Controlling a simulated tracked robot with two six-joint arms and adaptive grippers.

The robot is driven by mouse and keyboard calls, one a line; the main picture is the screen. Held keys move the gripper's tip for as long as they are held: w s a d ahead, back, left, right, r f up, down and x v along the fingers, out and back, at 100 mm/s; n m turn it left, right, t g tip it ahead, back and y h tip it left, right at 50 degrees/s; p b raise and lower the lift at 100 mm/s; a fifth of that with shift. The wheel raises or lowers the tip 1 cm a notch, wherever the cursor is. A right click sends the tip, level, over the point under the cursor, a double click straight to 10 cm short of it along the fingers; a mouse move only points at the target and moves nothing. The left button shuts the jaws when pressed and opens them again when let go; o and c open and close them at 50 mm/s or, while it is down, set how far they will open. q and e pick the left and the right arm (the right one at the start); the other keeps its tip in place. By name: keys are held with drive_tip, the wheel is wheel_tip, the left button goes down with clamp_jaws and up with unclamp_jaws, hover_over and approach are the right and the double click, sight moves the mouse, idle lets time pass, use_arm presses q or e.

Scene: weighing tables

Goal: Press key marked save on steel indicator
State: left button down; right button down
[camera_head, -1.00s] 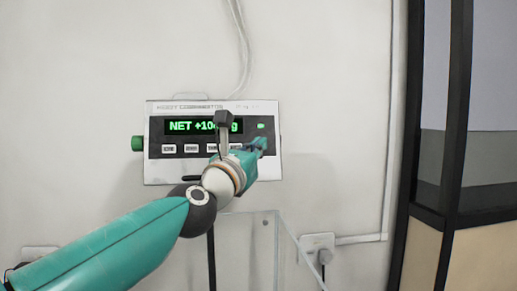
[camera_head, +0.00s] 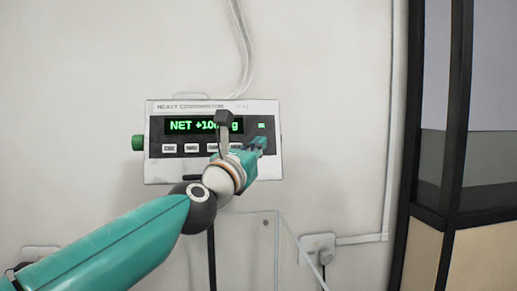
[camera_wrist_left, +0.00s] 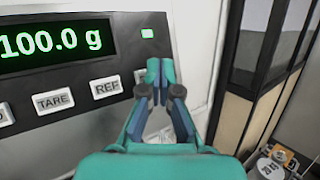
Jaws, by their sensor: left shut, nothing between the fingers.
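The steel indicator (camera_head: 160,108) is on the white wall, with a dark front panel and a green display (camera_head: 185,126) reading "NET +10…", partly hidden by my wrist. In the left wrist view the display (camera_wrist_left: 55,42) ends in "100.0 g". Below it are a key marked TARE (camera_wrist_left: 54,101) and one marked REF (camera_wrist_left: 106,87). No key marked save is readable; my fingers cover the panel's right end. My left gripper (camera_head: 264,142) is shut and empty, its tips at the right end of the key row. I cannot tell whether they touch. My right gripper is not in view.
A green knob (camera_head: 138,143) sticks out of the indicator's left side. A white cable rises from its top. A wall socket (camera_head: 318,246) is below right, and a dark-framed partition (camera_head: 425,215) stands at the right.

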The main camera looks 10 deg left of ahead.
use_arm(q)
drive_tip(key=shift+w+a+f, duration=0.1)
drive_tip(key=shift+w+a, duration=0.05)
drive_tip(key=shift+w, duration=0.15)
idle(0.6)
drive_tip(key=shift+s, duration=0.1)
drive_tip(key=shift+s+d+r, duration=0.2)
drive_tip(key=shift+s+d, duration=0.1)
drive_tip(key=shift+s, duration=0.3)
idle(0.3)
drive_tip(key=s, duration=0.1)
drive_tip(key=s+d+r+p, duration=0.1)
drive_tip(key=s, duration=0.1)
drive_tip(key=s+d, duration=0.1)
drive_tip(key=shift+s+r, duration=0.2)
drive_tip(key=shift+s, duration=0.05)
drive_tip(key=shift+w, duration=0.1)
idle(0.6)
